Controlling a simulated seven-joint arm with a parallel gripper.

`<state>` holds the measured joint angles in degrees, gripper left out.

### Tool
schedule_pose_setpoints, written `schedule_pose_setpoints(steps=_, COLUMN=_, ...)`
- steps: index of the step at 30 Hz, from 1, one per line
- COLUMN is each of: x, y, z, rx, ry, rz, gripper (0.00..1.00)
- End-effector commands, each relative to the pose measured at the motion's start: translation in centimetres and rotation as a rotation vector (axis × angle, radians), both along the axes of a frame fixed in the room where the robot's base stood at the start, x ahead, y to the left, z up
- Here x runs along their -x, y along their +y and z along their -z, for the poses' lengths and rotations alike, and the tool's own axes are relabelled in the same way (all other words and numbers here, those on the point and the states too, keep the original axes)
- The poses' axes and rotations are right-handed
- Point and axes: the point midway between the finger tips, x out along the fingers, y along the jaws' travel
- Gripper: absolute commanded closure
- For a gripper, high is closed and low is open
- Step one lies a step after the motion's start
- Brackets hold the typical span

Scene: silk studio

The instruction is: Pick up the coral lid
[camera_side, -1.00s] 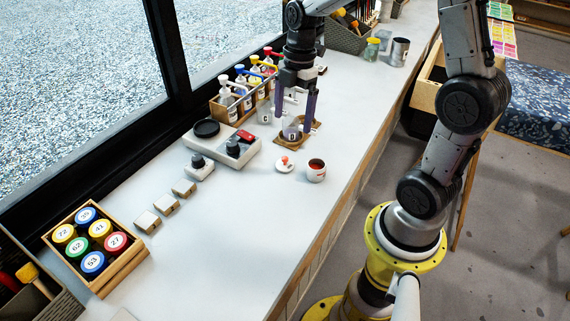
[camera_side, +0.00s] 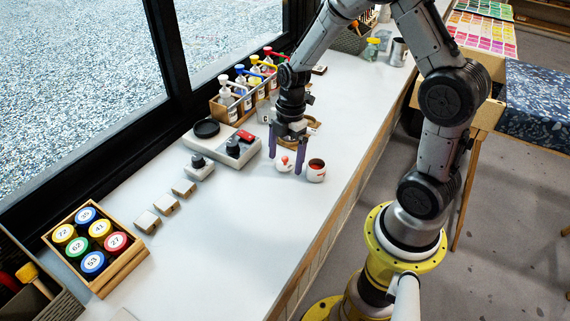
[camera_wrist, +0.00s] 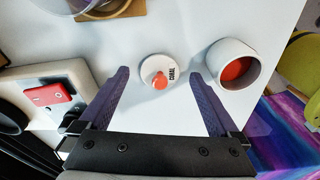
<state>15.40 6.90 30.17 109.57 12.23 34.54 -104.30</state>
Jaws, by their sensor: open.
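The coral lid (camera_wrist: 151,72) is a small white disc with a coral-red knob and the word "CORAL" on it. It lies flat on the white counter, and in the side view the lid (camera_side: 284,167) sits between and just below my fingers. My gripper (camera_wrist: 160,78) is open, with a purple finger on each side of the lid and a gap to both. In the side view my gripper (camera_side: 285,163) points down over it. A white pot (camera_wrist: 224,62) with red-orange contents stands close beside the right finger; the pot (camera_side: 316,171) also shows in the side view.
A grey device (camera_side: 222,146) with a red switch and black knob stands to the left. A bottle rack (camera_side: 240,104) is behind it. A wooden-ringed item (camera_side: 310,128) is behind my gripper. Small blocks (camera_side: 166,204) and a jar crate (camera_side: 119,268) are at front left.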

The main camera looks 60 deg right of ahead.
Motion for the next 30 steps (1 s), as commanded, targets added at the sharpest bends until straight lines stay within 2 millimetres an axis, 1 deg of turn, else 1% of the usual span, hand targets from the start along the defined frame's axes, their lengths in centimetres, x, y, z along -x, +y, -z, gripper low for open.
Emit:
schedule_pose_setpoints(steps=6, x=-0.02, y=0.01, z=0.11, rx=0.0, ry=-0.001, rz=-0.001, gripper=0.02)
schedule_pose_setpoints(steps=7, x=-0.02, y=0.01, z=0.1, rx=0.0, ry=-0.001, rz=-0.001, gripper=0.06)
schedule_pose_setpoints(steps=11, x=-0.02, y=0.01, z=0.08, rx=0.0, ry=-0.001, rz=0.0, gripper=0.29)
schedule_pose_setpoints(steps=12, x=-0.02, y=0.0, z=0.07, rx=0.0, ry=-0.001, rz=0.0, gripper=0.37)
schedule_pose_setpoints(steps=14, x=-0.02, y=0.0, z=0.07, rx=0.0, ry=-0.001, rz=0.0, gripper=0.47)
schedule_pose_setpoints(steps=15, x=-0.02, y=0.0, z=0.06, rx=0.0, ry=-0.001, rz=0.0, gripper=0.55)
schedule_pose_setpoints(steps=17, x=-0.03, y=0.0, z=0.06, rx=0.0, ry=-0.001, rz=0.0, gripper=0.65)
schedule_pose_setpoints(steps=18, x=-0.03, y=0.0, z=0.06, rx=0.0, ry=-0.001, rz=0.0, gripper=0.73)
schedule_pose_setpoints(steps=20, x=-0.03, y=0.0, z=0.05, rx=0.0, ry=-0.001, rz=0.0, gripper=0.83)
schedule_pose_setpoints(steps=21, x=-0.03, y=0.0, z=0.05, rx=0.0, ry=-0.001, rz=0.0, gripper=0.91)
schedule_pose_setpoints(steps=30, x=-0.05, y=-0.01, z=-0.13, rx=0.0, ry=-0.002, rz=0.0, gripper=0.91)
